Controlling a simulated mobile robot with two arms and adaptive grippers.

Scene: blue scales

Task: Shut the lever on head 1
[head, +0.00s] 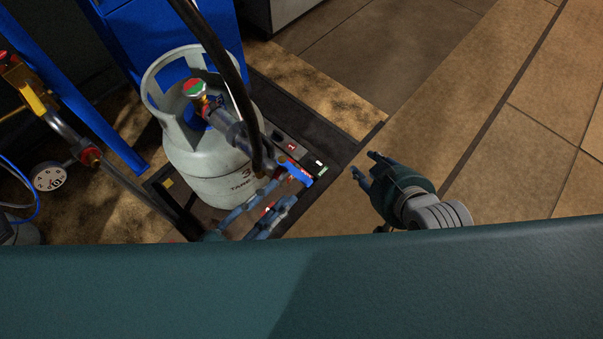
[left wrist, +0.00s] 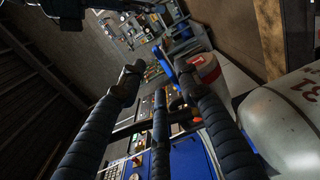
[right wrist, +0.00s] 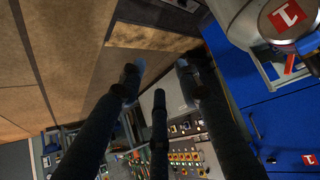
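A pale grey gas cylinder (head: 205,165) stands upright on a dark scale platform in the head view. A grey filling head (head: 232,130) with a black hose sits at its valve, under a red and green top (head: 195,88). A blue and red piece (head: 300,174) shows at the head's lower end; I cannot tell if it is the lever or which way it is set. My left gripper (head: 280,196) is close beside the cylinder's lower right, fingers apart and empty. My right gripper (head: 368,166) is open and empty, right of the scale over the floor.
A blue frame (head: 165,35) stands behind, with a round gauge (head: 49,176) and pipes at left. The tiled floor at right is clear. A red label with a 1 (right wrist: 285,18) shows in the right wrist view.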

